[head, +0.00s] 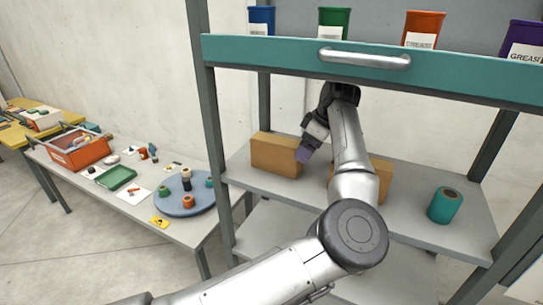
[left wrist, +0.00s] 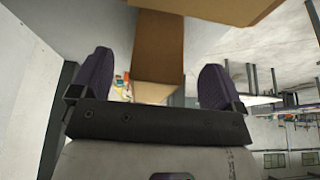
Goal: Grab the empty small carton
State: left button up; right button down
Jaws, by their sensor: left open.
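A brown cardboard carton (head: 275,156) stands on the upper shelf at the left. A second brown carton (head: 381,180) stands further right, mostly hidden behind my left arm. My left gripper (head: 304,153) is at the right end of the left carton, with its purple fingers pointing down and left. In the left wrist view the fingers are open, and a carton (left wrist: 158,50) shows between them with a gap at each side. Another carton surface (left wrist: 225,8) shows at the top. I cannot tell whether either carton is empty. My right gripper is not in view.
A teal drawer front (head: 300,56) with a metal handle (head: 364,59) overhangs the shelf (head: 415,205). Labelled coloured bins (head: 424,28) stand above it. A teal roll (head: 445,205) stands on the shelf at right. A side table (head: 140,205) holds small items.

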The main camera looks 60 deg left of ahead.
aim_at(277, 140)
pick_arm(q)
jog(key=s+a, duration=0.2)
jog(key=a, duration=0.1)
jog(key=shift+s+a+p, duration=0.2)
jog(key=shift+a+p, duration=0.1)
jog(key=shift+s+a, duration=0.35)
jog(key=shift+a, duration=0.15)
jog(key=s+a, duration=0.1)
jog(key=s+a+p, duration=0.1)
jog(key=a, duration=0.1)
jog(key=shift+s+a+r, duration=0.1)
jog(key=shift+p+x, duration=0.6)
jog(key=shift+x, duration=0.6)
jog(key=shift+f, duration=0.35)
jog(key=shift+f, duration=0.2)
jog(key=c, duration=1.2)
